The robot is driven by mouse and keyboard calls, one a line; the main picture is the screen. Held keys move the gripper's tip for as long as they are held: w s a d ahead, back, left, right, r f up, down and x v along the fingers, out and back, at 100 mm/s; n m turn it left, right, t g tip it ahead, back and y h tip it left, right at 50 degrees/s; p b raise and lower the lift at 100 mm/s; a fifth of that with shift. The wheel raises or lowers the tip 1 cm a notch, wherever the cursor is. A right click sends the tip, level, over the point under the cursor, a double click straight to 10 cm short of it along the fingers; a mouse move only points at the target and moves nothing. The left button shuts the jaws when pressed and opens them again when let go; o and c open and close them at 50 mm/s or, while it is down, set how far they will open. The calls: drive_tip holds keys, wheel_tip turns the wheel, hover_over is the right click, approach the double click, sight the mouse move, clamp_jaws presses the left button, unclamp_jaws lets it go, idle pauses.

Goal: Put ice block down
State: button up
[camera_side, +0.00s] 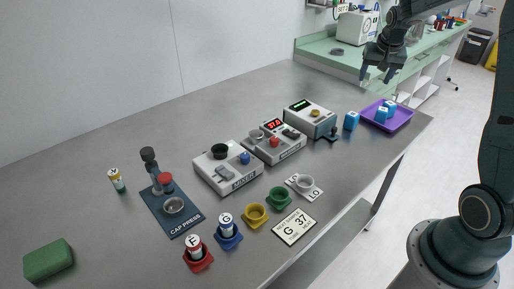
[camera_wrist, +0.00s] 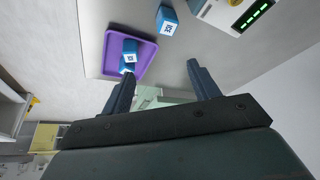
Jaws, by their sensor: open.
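My gripper (camera_side: 378,76) is open and empty, raised above the table's far right end. Its two fingers also show in the wrist view (camera_wrist: 160,76), with nothing between them. One blue ice block (camera_side: 351,121) with a white label sits on the bare table just left of the purple tray (camera_side: 405,121); it also shows in the wrist view (camera_wrist: 166,20). Two more blue blocks, a nearer one (camera_side: 382,115) and a farther one (camera_side: 389,106), are in the tray. In the wrist view the tray (camera_wrist: 148,54) lies beyond the left finger, which is close to the blocks in the picture.
A white device with a green display (camera_side: 311,117) stands left of the loose block. The heater reading 37.0 (camera_side: 276,142), the mixer (camera_side: 228,167), the cap press (camera_side: 172,206) and several coloured holders stand further left. The table's right edge is close beside the tray.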

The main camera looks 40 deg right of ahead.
drive_tip(key=s+a+r+n+t+y, duration=0.1)
drive_tip(key=s+a+r+n, duration=0.2)
drive_tip(key=a, duration=0.6)
drive_tip(key=s+a+r+n+t, duration=0.15)
drive_tip(key=s+a+r, duration=0.35)
drive_tip(key=a, duration=0.5)
drive_tip(key=s+a+n+y, duration=0.2)
drive_tip(key=s+a+n, duration=0.4)
drive_tip(key=s+a, duration=0.6)
drive_tip(key=shift+s+a+y, duration=0.15)
drive_tip(key=shift+s+y, duration=0.15)
drive_tip(key=shift+s, duration=0.45)
